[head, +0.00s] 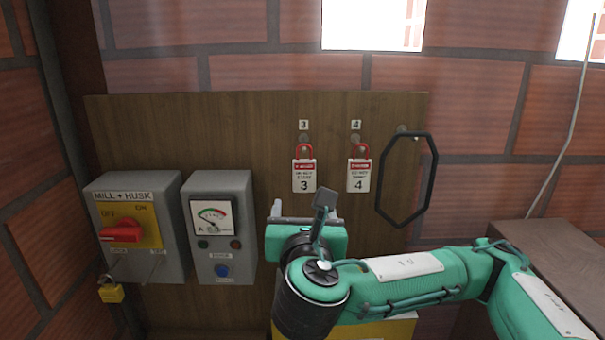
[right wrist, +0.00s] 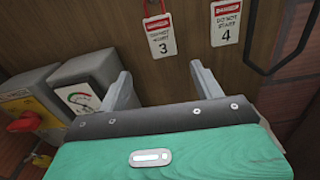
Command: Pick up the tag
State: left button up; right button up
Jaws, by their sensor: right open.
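Two red-and-white danger tags hang on the wooden board, numbered 3 (head: 304,174) and 4 (head: 359,175). In the right wrist view tag 3 (right wrist: 160,37) hangs ahead of the jaws, and tag 4 (right wrist: 226,22) is to its right. My right gripper (head: 306,211) is just below tag 3 in the head view. In the right wrist view my right gripper (right wrist: 164,86) has its two fingers spread wide with nothing between them. My left gripper is not in view.
A MILL + HUSK switch box (head: 140,262) with a red handle and a grey meter box (head: 216,268) stand on the board's left. A brass padlock (head: 110,290) hangs below the switch box. A black hoop (head: 432,180) hangs right of tag 4. A wooden surface (head: 560,255) is at right.

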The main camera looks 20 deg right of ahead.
aim_at(305, 173)
jog(key=x, duration=0.2)
jog(key=r+x, duration=0.1)
jog(key=x, duration=0.4)
jog(key=shift+w+d+r, duration=0.3)
jog(key=shift+d, duration=0.1)
jog(key=shift+w+d+p, duration=0.15)
jog(key=shift+w+p, duration=0.2)
jog(key=shift+w, duration=0.05)
jog(key=w+p, duration=0.2)
jog(key=w+d+r+p, duration=0.1)
jog(key=shift+w+r+p, duration=0.1)
jog(key=shift+w+p, duration=0.25)
jog(key=shift+w, duration=0.05)
jog(key=shift+w+d, duration=0.15)
jog(key=shift+w, duration=0.45)
jog(key=shift+f, duration=0.25)
jog(key=shift+c, duration=0.2)
jog(key=c, duration=1)
